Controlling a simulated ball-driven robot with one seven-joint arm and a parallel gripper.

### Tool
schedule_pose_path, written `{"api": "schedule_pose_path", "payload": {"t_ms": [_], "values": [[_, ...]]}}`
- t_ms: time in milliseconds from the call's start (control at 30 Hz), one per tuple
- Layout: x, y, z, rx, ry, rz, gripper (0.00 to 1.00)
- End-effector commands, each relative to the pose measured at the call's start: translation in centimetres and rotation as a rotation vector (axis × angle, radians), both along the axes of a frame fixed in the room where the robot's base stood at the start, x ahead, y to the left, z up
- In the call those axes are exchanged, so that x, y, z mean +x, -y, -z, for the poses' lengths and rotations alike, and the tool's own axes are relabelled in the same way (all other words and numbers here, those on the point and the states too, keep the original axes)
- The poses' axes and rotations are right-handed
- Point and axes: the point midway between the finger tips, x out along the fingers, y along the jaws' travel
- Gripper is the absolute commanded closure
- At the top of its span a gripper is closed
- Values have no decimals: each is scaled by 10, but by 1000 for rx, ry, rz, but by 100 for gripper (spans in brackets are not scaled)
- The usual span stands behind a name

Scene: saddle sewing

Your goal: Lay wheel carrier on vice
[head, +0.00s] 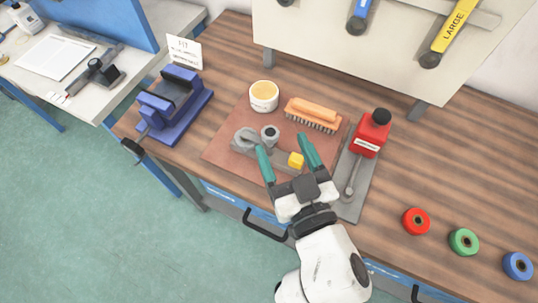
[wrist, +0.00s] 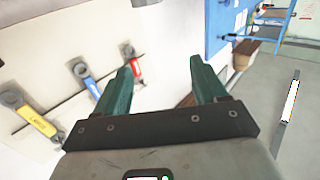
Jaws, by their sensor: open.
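The wheel carrier looks to be the grey metal piece (head: 243,141) with rounded, ring-like parts, lying on a brown mat; I am not sure of its outline. A yellow block (head: 296,160) shows at its right end. My gripper (head: 284,143) is open, its green fingers over the mat in the head view, with the grey piece partly behind them. Nothing shows between the fingers in the wrist view (wrist: 161,60). The blue vice (head: 175,100) stands at the left end of the bench, with nothing visible in its jaws.
The mat (head: 222,150) also bears a pale tub (head: 264,96) and an orange brush (head: 312,114). A red bottle (head: 371,133) stands on a grey tray (head: 350,205) at right. Red (head: 417,221), green (head: 464,241) and blue (head: 517,266) spools lie farther right. A tool panel (head: 345,45) rises behind.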

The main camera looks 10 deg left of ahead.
Motion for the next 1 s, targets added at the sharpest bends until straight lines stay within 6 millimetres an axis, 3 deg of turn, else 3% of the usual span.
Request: {"api": "schedule_pose_path", "payload": {"t_ms": [33,400,567,800,1000], "values": [[0,0,14,0,0,0,29],[0,0,65,0,0,0,29],[5,-3,66,0,1,-1,29],[37,-17,63,0,2,0,29],[51,-24,66,-1,0,-1,29]]}}
